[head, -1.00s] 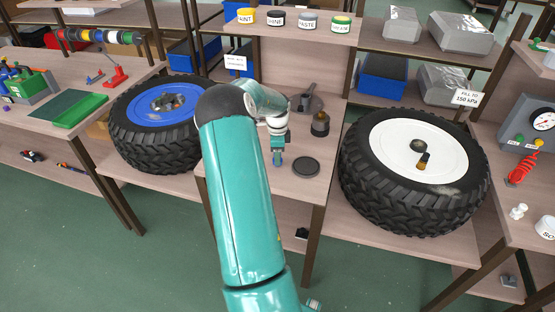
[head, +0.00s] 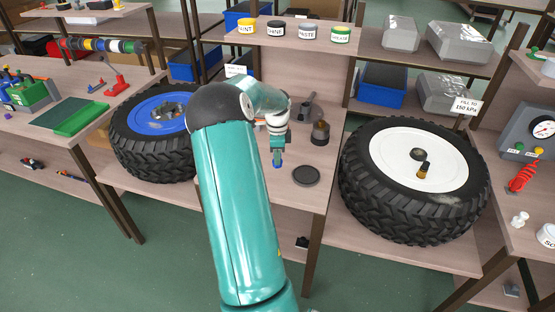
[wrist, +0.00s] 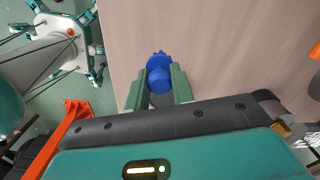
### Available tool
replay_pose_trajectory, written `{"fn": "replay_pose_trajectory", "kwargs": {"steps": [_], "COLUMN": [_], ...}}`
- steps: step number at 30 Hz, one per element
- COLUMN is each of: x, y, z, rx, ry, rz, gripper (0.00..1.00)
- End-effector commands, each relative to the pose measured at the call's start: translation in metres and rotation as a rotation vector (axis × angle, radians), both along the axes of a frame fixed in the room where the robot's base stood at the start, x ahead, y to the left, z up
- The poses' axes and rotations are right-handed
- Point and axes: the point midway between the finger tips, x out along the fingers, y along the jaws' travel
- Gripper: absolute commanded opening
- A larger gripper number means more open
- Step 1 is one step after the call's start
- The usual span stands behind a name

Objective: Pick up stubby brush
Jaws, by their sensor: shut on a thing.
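My gripper (head: 278,155) is over the middle table (head: 300,205), left of a dark round disc. In the wrist view its two green fingers (wrist: 159,92) are closed on a small blue piece (wrist: 159,70) with a knobbly end and grey below. The blue piece also shows under the gripper in the head view (head: 277,163). It may be the stubby brush, but I cannot tell for sure. The fingers hide part of it.
The dark disc (head: 306,176) and a dark pot (head: 320,132) stand close on the right. A blue-rimmed tyre (head: 150,155) is to the left and a white-rimmed tyre (head: 380,205) to the right. Labelled jars (head: 308,32) stand on the shelf above.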

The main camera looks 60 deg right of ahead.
Motion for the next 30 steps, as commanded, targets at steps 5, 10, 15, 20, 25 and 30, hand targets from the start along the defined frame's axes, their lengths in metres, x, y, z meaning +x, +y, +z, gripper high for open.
{"fn": "replay_pose_trajectory", "kwargs": {"steps": [5,10,15,20,25,30], "x": [-0.013,-0.030,-0.041,-0.047,-0.049,-0.049], "y": [0.033,0.070,0.094,0.106,0.109,0.108], "z": [0.042,0.057,0.069,0.074,0.075,0.075], "rx": [-0.003,-0.001,-0.001,0.000,-0.001,-0.001], "ry": [-0.004,-0.004,-0.003,-0.001,0.000,0.000], "rz": [0.002,0.002,0.002,0.001,0.000,0.000], "gripper": [0.01,0.01,0.01,0.01,0.01,0.01]}}
